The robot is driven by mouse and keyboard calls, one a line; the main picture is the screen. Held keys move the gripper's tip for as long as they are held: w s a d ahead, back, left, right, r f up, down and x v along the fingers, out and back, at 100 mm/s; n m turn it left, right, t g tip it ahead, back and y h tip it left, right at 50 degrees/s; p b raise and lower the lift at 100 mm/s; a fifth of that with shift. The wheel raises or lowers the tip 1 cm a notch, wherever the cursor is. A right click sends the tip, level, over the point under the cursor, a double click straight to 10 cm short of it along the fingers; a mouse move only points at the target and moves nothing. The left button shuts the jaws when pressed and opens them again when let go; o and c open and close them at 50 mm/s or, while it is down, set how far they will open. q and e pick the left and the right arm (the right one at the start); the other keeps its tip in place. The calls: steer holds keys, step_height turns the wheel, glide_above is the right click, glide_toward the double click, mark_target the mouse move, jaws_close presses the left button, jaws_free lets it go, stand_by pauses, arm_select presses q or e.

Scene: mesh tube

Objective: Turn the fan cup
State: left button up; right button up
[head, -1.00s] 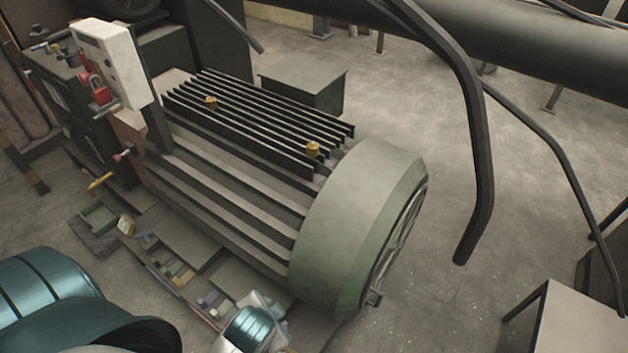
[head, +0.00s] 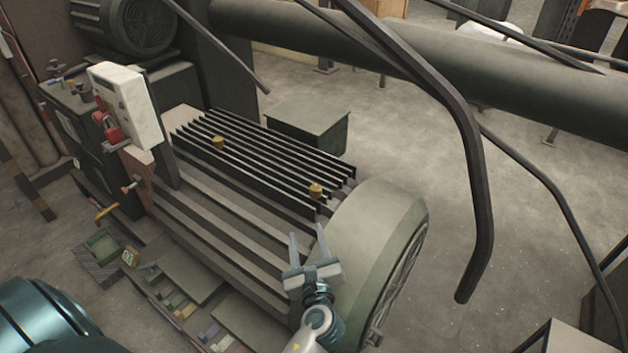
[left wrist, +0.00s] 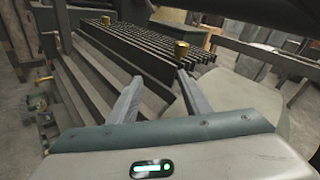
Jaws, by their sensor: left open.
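Two small brass cups stand on the finned top of a large motor. The one by the fan end, the fan cup (head: 316,191), stands beside the rounded green fan cover (head: 365,240). It also shows in the left wrist view (left wrist: 182,51). The other cup (head: 218,142) is farther back along the fins and also shows in the left wrist view (left wrist: 106,20). My left gripper (head: 308,232) is open and empty, just in front of the fan cup and apart from it. Its fingers point toward the cup in the left wrist view (left wrist: 160,79). My right gripper is not in view.
Dark cooling fins (head: 265,160) run along the motor's top. A white box (head: 125,103) with a red part stands at its far left end. A bent dark bar (head: 470,160) hangs at the right. Open floor (head: 440,215) lies beyond the fan cover.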

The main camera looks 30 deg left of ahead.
mark_target(316, 194)
arm_select(q)
steer(key=w+d+r+m, duration=0.1)
steer(key=m, duration=0.1)
steer(key=w+d+r+m+t, duration=0.1)
steer(key=w+m, duration=0.1)
steer(key=shift+d+r+t, duration=0.2)
steer(key=shift+r+t, duration=0.05)
steer(key=shift+t, duration=0.05)
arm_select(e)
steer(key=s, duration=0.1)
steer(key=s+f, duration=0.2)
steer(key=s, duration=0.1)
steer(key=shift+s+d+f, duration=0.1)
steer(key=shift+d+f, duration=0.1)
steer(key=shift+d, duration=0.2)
